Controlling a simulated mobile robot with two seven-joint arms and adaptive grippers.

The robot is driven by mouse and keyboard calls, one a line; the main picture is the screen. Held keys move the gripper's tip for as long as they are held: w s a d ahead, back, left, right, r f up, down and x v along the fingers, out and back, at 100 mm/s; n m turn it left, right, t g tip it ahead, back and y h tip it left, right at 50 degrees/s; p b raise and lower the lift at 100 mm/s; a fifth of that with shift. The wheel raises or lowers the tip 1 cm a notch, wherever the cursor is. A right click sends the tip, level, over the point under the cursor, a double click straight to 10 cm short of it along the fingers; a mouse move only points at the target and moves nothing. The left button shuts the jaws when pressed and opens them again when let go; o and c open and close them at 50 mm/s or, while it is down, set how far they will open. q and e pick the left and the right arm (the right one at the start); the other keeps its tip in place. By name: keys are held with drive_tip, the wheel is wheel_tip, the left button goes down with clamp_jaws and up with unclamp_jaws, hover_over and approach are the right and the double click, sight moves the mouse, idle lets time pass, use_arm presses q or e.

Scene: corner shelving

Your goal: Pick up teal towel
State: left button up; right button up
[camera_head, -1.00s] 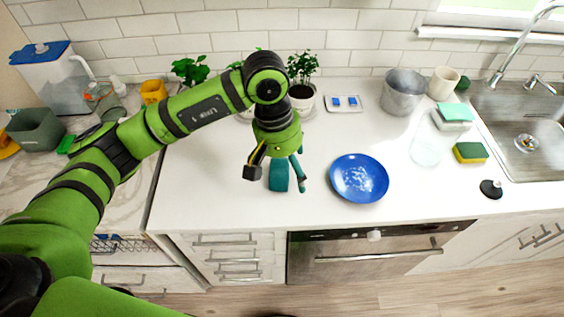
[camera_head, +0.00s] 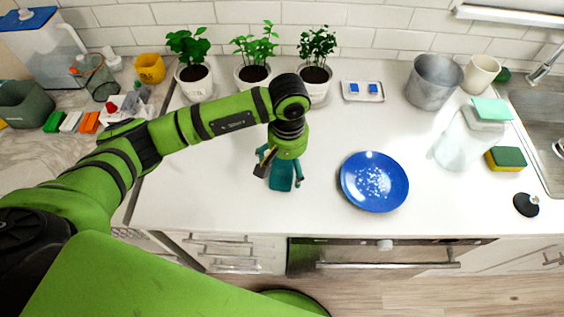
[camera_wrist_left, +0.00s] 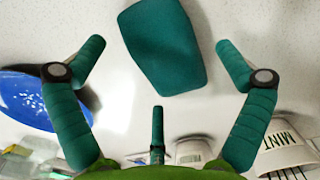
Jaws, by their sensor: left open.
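The teal towel (camera_head: 281,176) lies on the white counter left of the blue plate. It looks like a small folded block and also shows at the top middle of the left wrist view (camera_wrist_left: 163,45). My left gripper (camera_head: 280,184) is over the towel in the head view and partly covers it. In the left wrist view my left gripper (camera_wrist_left: 157,55) has its teal fingers spread wide, one on each side of the towel, with visible gaps between them and the towel. It is open and empty. My right gripper is not in view.
The blue plate (camera_head: 374,182) with white specks stands right of the towel. Potted plants (camera_head: 254,76), a small tray (camera_head: 362,91) and a grey metal pot (camera_head: 433,82) stand along the back. A sponge (camera_head: 506,158) lies near the sink. The counter front edge is close.

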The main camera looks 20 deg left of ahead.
use_arm(q)
drive_tip(key=shift+f, duration=0.55)
drive_tip(key=c, duration=0.9)
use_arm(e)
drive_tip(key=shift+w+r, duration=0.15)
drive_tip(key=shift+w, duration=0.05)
use_arm(q)
drive_tip(key=shift+r, duration=0.1)
